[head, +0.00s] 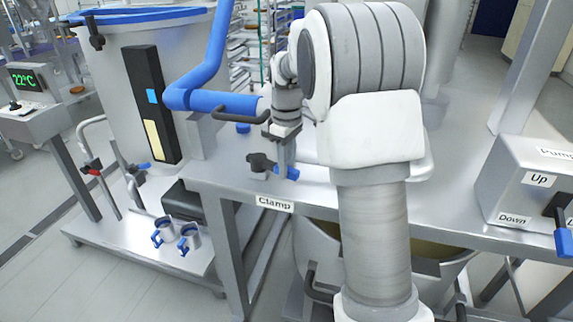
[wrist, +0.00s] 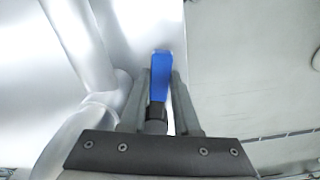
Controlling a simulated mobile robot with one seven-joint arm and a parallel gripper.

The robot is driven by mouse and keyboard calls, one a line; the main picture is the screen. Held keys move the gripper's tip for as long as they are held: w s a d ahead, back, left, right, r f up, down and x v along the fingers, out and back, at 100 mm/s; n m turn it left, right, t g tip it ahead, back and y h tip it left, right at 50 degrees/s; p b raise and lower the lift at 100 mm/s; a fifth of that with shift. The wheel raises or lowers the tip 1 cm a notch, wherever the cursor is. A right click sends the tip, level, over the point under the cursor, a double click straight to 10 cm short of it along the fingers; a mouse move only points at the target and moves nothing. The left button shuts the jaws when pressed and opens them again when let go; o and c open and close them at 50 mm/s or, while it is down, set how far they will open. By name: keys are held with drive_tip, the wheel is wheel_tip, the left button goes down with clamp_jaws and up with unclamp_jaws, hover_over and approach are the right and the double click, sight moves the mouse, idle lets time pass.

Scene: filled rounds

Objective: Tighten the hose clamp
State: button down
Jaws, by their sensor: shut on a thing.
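The hose clamp (head: 260,164) is at the front edge of the steel table, above a label reading "Clamp". It has a dark body and a blue handle (head: 290,173) that sticks out to the right. My gripper (head: 284,168) reaches down onto the handle from above. In the wrist view, the blue handle (wrist: 161,72) with its black stem lies between the two grey fingers of my gripper (wrist: 161,88), which are shut on it. My fingers hide part of the clamp in the head view, so how tight it is cannot be told.
A thick blue pipe (head: 210,85) with a dark lever (head: 240,115) runs just left of my arm. A steel vat (head: 110,80) stands at left. A control box (head: 520,185) marked Up and Down is at right. Blue-handled fittings (head: 188,238) lie on the low platform.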

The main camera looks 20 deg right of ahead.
drive_tip(key=c, duration=0.6)
unclamp_jaws()
drive_tip(key=shift+c, duration=0.2)
drive_tip(key=shift+r, duration=0.1)
wheel_tip(320, 180, up, 17)
drive_tip(key=p, duration=0.1)
drive_tip(key=shift+r, duration=0.15)
